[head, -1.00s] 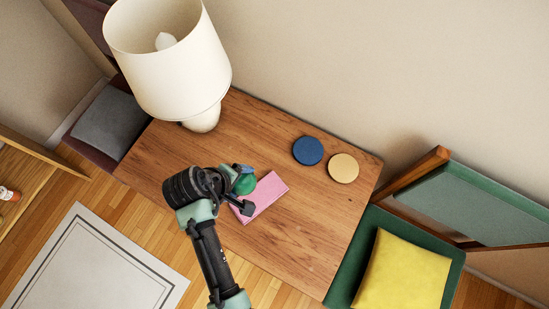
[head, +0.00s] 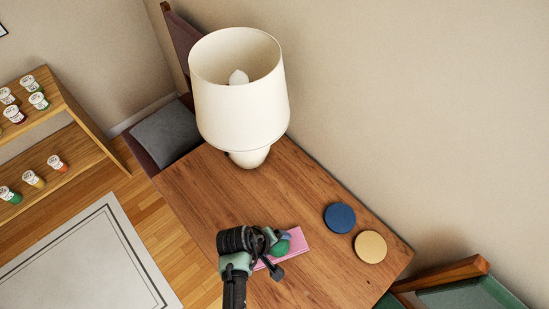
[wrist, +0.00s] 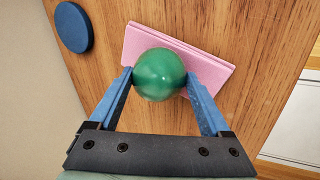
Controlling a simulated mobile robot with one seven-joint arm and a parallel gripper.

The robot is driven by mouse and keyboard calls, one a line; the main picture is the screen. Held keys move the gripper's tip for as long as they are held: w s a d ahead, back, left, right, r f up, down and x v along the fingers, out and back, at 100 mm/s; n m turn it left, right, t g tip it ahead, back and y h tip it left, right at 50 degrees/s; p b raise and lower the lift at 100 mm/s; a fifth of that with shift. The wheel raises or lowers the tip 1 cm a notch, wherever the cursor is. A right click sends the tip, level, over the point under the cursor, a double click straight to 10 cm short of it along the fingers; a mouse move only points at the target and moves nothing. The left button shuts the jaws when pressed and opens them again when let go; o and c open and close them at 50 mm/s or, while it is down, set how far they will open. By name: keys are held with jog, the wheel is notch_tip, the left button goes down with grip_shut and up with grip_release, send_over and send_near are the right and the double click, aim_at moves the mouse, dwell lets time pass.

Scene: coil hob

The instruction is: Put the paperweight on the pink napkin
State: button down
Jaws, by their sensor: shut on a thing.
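The paperweight looks like a glossy green ball (wrist: 159,74); it also shows in the head view (head: 281,248). My gripper (wrist: 159,78) is shut on it, with one blue finger on each side. In the head view my gripper (head: 279,246) is low over the table. The pink napkin (wrist: 207,68) lies flat on the wooden table, and shows partly behind the gripper in the head view (head: 299,239). In the wrist view the ball overlaps the napkin's near edge. I cannot tell whether the ball touches it.
A blue disc (head: 340,217) and a tan disc (head: 370,246) lie on the table (head: 215,195) right of the napkin. A large white lamp (head: 240,105) stands at the back left. A shelf with jars (head: 75,130) is far left.

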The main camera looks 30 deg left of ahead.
jog(key=shift+f, duration=0.15)
jog(key=shift+f, duration=0.2)
grip_release()
jog(key=shift+r, duration=0.1)
